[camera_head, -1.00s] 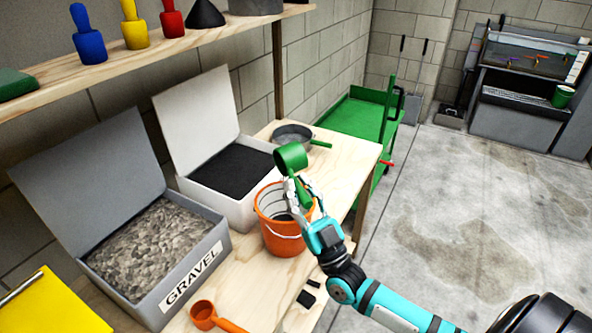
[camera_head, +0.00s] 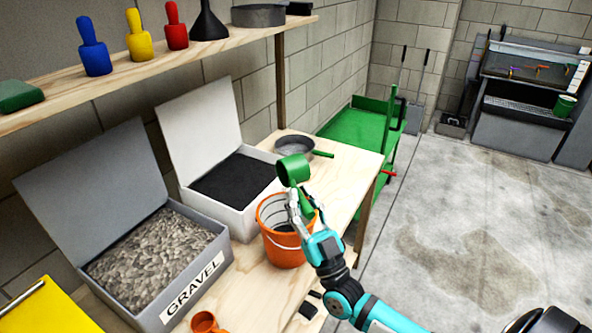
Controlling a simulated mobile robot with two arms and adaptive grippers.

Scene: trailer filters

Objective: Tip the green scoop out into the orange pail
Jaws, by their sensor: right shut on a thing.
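The green scoop (camera_head: 293,169) is in my right gripper (camera_head: 301,206), which is shut on its handle. The scoop's cup is up above the back right rim of the orange pail (camera_head: 285,249). What is in the cup cannot be seen. The pail stands upright on the wooden bench, with its handle hanging at the front; my gripper hides part of its opening. My left gripper is not in view.
Left of the pail are an open white bin of black material (camera_head: 233,184) and a grey gravel bin (camera_head: 152,260). A pan (camera_head: 294,148) lies behind the scoop. An orange scoop (camera_head: 204,322) lies in front. A shelf (camera_head: 150,62) holds coloured scoops.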

